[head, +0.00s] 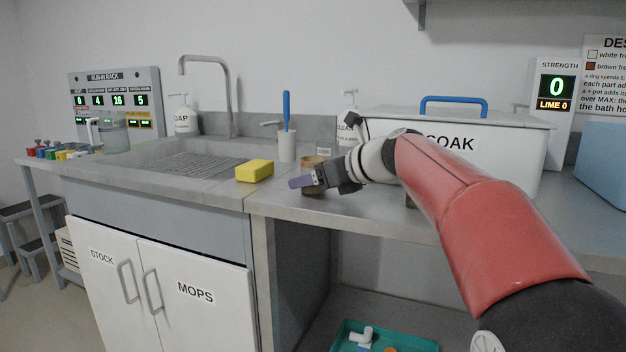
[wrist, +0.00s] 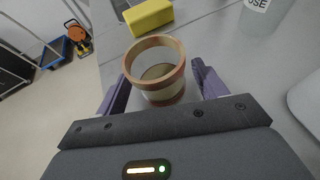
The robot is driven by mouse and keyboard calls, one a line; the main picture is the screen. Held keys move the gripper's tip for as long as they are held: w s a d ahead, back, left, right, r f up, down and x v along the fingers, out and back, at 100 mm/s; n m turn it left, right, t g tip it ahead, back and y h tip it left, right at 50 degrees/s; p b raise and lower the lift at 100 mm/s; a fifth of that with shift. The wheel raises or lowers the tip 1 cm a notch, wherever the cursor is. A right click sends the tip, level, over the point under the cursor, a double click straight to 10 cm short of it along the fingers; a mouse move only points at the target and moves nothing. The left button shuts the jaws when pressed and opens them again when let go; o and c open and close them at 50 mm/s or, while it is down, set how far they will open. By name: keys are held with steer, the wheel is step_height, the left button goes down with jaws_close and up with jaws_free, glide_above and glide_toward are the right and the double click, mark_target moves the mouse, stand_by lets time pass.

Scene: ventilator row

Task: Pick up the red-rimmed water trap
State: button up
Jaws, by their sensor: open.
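The water trap (wrist: 166,96) is a small clear cup with a brownish-red rim and a similar band lower down. In the wrist view it stands between the two purple fingers of my gripper (wrist: 160,84), with a gap visible on at least the right side. In the head view its rim (head: 311,161) shows just behind my gripper (head: 306,182), which hides much of its body. The trap is on the grey counter near the sink's right edge. My gripper is open and holds nothing.
A yellow sponge (head: 255,170) lies left of the trap. A white cup with a blue-handled brush (head: 287,145) stands behind. A large white SOAK bin (head: 500,150) fills the counter at right. A teal tray (head: 345,338) with parts sits below the counter.

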steer(key=shift+x, duration=0.8)
steer(key=shift+d, duration=0.1)
steer(key=c, duration=1.1)
steer(key=shift+r, duration=0.2)
